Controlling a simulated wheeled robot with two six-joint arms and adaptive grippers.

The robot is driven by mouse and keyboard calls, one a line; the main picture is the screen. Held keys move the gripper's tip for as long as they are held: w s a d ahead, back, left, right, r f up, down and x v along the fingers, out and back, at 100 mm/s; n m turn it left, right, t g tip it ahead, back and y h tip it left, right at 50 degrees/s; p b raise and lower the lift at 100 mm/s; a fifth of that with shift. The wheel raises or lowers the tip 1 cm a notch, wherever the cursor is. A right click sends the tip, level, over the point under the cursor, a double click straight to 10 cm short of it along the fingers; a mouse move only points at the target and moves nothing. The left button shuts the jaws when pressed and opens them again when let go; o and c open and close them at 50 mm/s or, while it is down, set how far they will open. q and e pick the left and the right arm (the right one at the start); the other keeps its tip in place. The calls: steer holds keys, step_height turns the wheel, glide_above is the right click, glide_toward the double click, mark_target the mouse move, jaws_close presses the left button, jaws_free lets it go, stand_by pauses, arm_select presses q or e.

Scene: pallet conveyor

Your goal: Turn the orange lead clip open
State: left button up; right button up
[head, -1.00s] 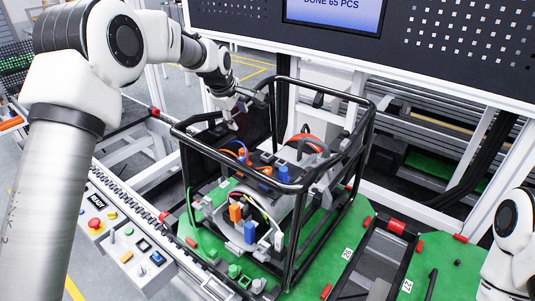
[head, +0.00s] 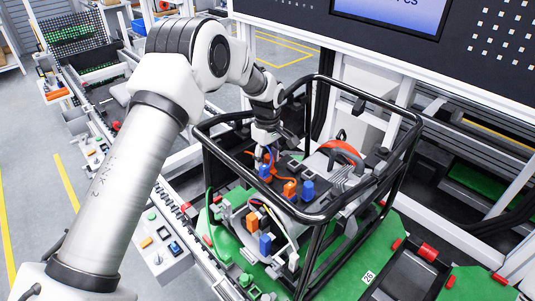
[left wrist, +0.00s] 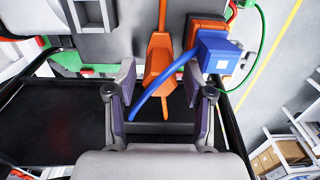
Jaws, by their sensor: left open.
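An orange lead clip (left wrist: 159,62) with an orange lead running up from it shows in the left wrist view. It lies between and just beyond my open left fingers (left wrist: 160,105). A blue lead (left wrist: 165,88) curves across its lower part. In the head view my left gripper (head: 265,147) reaches down inside the black frame (head: 320,215), close above an orange part (head: 265,171) on the unit's top. I cannot tell if the fingers touch the clip. My right gripper is not in view.
A blue block (left wrist: 218,52) on an orange base stands right of the clip, close to one finger. The frame's black bars surround the unit. More orange and blue connectors (head: 307,190) stand nearby. A green pallet (head: 345,250) lies underneath.

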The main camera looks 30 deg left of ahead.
arm_select(q)
steer(key=shift+w+f, duration=0.2)
steer(key=shift+f, duration=0.05)
steer(key=shift+s+d+r, duration=0.15)
steer(key=shift+c, duration=1.1)
steer(key=shift+s+r, duration=0.15)
steer(key=shift+s, duration=0.05)
jaws_close()
